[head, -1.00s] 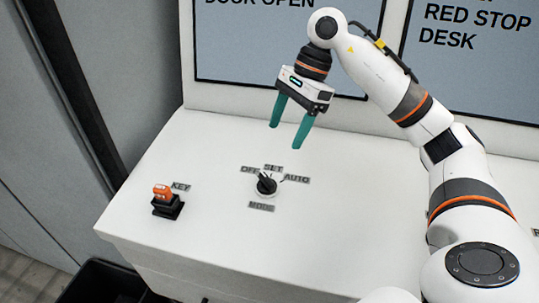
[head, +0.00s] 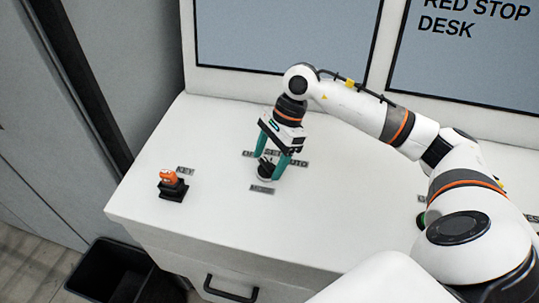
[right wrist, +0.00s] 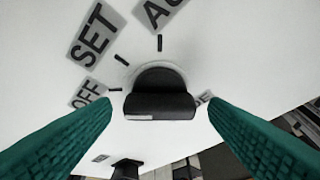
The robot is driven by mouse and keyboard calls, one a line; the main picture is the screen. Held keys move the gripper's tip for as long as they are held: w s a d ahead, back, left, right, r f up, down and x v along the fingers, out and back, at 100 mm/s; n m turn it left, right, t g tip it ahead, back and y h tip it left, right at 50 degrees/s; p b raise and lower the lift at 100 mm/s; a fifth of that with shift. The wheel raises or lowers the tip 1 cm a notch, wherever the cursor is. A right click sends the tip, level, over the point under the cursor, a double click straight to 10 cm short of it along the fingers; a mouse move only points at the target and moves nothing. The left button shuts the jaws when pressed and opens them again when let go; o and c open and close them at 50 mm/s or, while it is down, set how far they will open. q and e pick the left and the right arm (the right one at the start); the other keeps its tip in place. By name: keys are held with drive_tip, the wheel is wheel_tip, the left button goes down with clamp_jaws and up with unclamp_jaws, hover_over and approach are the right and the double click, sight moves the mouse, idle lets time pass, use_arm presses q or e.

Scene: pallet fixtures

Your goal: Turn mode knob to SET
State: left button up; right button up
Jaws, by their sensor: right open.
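The black mode knob (head: 266,168) sits on a pale round base on the white desk, partly hidden by my gripper in the head view. My right gripper (head: 268,166) is down at the knob, its teal fingers open on either side. In the right wrist view the knob (right wrist: 160,100) lies between the fingertips, with visible gaps to both. Its grip bar lies roughly across the picture, the white-marked end to the left, near the OFF tick. The SET label (right wrist: 93,38) and its tick are up and left of the knob. My left gripper is out of view.
A green part (head: 422,219) shows beside my right arm. Screens (head: 280,45) rise behind the desk (head: 200,225). A black bin (head: 110,270) stands on the floor at lower left.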

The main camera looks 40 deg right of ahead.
drive_tip(key=c, duration=1)
drive_tip(key=shift+f+m+t+b, duration=0.15)
drive_tip(key=shift+m+t+b, duration=0.15)
drive_tip(key=shift+m+b, duration=0.65)
drive_tip(key=shift+o, duration=0.2)
drive_tip(key=m+t+b, duration=0.1)
drive_tip(key=m+b, duration=0.1)
drive_tip(key=b, duration=0.1)
drive_tip(key=m+b, duration=0.2)
drive_tip(key=m, duration=0.1)
drive_tip(key=shift+s+t+h, duration=0.1)
drive_tip(key=shift+t+h, duration=0.3)
drive_tip(key=shift+c, duration=0.2)
drive_tip(key=shift+r+m+t+h+b, duration=0.2)
drive_tip(key=shift+m+t+h+b, duration=0.1)
drive_tip(key=shift+m+b, duration=0.5)
drive_tip(key=shift+m, duration=0.25)
drive_tip(key=shift+r, duration=0.1)
drive_tip(key=o, duration=1)
drive_tip(key=shift+s+a, duration=0.1)
